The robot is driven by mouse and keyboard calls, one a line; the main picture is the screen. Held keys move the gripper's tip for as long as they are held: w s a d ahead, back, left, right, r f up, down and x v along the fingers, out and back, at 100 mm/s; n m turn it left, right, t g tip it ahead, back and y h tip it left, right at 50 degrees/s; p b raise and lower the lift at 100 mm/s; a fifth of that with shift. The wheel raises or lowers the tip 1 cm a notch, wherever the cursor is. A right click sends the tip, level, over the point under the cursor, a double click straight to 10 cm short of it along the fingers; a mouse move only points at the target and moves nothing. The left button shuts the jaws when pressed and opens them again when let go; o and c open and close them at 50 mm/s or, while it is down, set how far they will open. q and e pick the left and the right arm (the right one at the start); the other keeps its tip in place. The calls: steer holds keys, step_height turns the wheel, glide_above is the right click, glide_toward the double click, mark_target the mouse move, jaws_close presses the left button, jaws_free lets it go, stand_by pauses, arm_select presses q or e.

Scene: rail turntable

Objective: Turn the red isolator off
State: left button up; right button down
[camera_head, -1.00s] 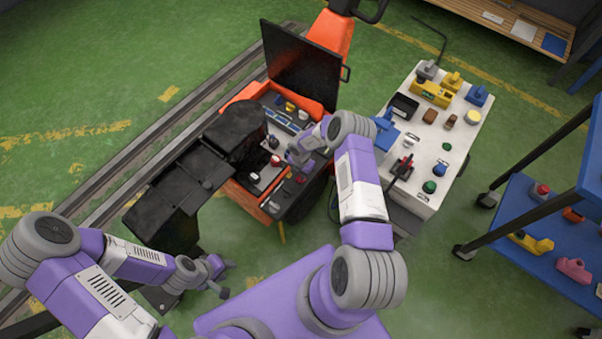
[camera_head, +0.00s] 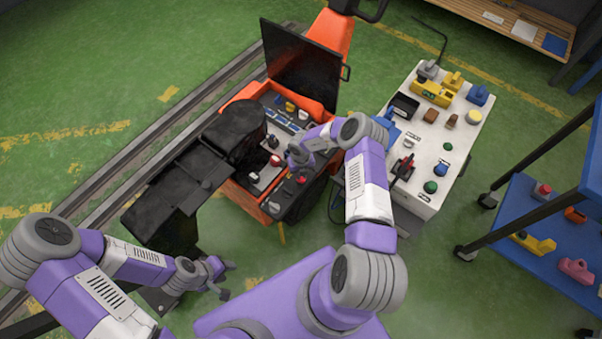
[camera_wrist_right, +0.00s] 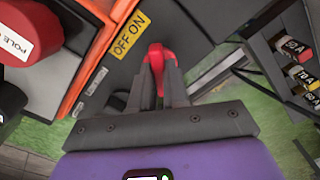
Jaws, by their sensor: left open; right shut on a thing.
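The red isolator (camera_wrist_right: 156,58) shows in the right wrist view as a red handle standing between my right gripper's fingers, beside a yellow OFF ON label (camera_wrist_right: 129,34). My right gripper (camera_wrist_right: 157,78) is shut on this handle. My left gripper (camera_head: 228,280) is open and empty, low at the left, well away from the panel.
The black lid (camera_head: 305,65) stands open behind the panel. A white table (camera_head: 452,128) with several coloured parts is at the right, and a blue shelf cart (camera_head: 525,215) is beyond it. A red POLE knob (camera_wrist_right: 28,30) is left of my right gripper.

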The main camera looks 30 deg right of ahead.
steer(key=n, duration=0.3)
steer(key=shift+n, duration=2.2)
steer(key=c, duration=1.1)
jaws_free()
step_height(320, 180, up, 8)
steer(key=p, duration=0.3)
steer(key=shift+f, duration=0.2)
steer(key=shift+a+n, duration=0.1)
steer(key=shift+n, duration=0.2)
